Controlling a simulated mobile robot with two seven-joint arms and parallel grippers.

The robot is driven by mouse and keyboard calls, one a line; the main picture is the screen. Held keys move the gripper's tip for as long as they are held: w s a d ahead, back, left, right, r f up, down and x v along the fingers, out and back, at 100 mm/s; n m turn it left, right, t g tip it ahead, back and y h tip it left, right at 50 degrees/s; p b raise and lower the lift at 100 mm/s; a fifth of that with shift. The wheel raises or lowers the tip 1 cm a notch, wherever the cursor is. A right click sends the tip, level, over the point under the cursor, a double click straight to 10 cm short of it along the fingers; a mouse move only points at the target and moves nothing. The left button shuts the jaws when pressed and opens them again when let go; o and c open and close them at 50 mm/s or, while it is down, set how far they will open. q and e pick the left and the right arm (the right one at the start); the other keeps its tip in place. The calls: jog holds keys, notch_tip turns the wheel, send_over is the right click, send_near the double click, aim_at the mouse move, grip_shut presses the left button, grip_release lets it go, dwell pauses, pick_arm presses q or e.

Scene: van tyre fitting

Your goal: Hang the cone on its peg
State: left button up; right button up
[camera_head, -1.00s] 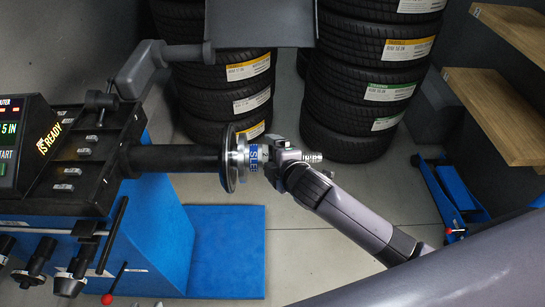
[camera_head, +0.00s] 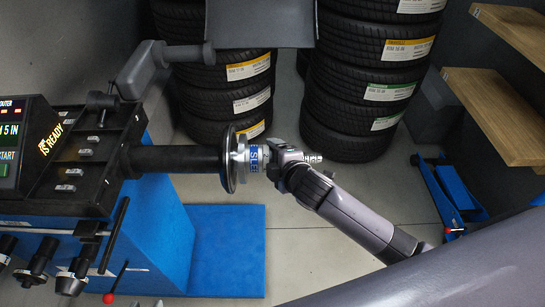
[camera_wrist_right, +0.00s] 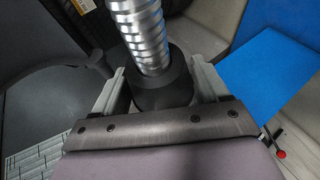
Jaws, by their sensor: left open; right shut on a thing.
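My right gripper (camera_head: 280,160) comes in from the right and is shut at the balancer's shaft, right of the black round flange (camera_head: 229,160). A silver piece with a blue lettered band (camera_head: 254,157), apparently the cone, sits on the shaft between flange and gripper. In the right wrist view the fingers close on both sides of a dark round collar (camera_wrist_right: 162,90), seemingly the cone's hub. The threaded shaft (camera_wrist_right: 143,32) runs through it; its end (camera_head: 313,158) sticks out past the gripper. Which peg is the cone's own cannot be told. My left gripper is not in view.
Other cones (camera_head: 72,281) hang on the balancer's front at lower left, near a red-knobbed lever (camera_head: 109,298). Tyre stacks (camera_head: 355,120) stand behind; wooden shelves (camera_head: 490,95) are at right. Floor below the gripper looks clear.

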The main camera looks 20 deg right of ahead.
aim_at(313, 158)
jog(key=shift+s+d+r+p, duration=0.15)
jog(key=shift+d+p, duration=0.2)
jog(key=shift+d, duration=0.35)
jog(key=shift+s+d+r+p, duration=0.15)
jog(key=shift+d+p, duration=0.2)
jog(key=shift+d, duration=0.35)
jog(key=shift+d, duration=0.1)
jog(key=shift+d, duration=0.15)
jog(key=shift+s+d+f, duration=0.1)
jog(key=shift+s+d, duration=0.05)
jog(key=shift+d, duration=0.1)
jog(key=shift+p, duration=0.3)
jog(key=shift+d, duration=0.15)
jog(key=shift+s+d+p, duration=0.25)
jog(key=shift+d+p, duration=0.05)
jog(key=shift+d, duration=0.45)
jog(key=shift+s+d+p, duration=0.2)
jog(key=shift+d+p, duration=0.1)
jog(key=shift+d, duration=0.45)
jog(key=shift+s+d+p, duration=0.25)
jog(key=shift+d+p, duration=0.05)
jog(key=shift+d, duration=0.45)
jog(key=s+d+p, duration=0.2)
jog(key=d, duration=0.7)
jog(key=shift+s, duration=0.3)
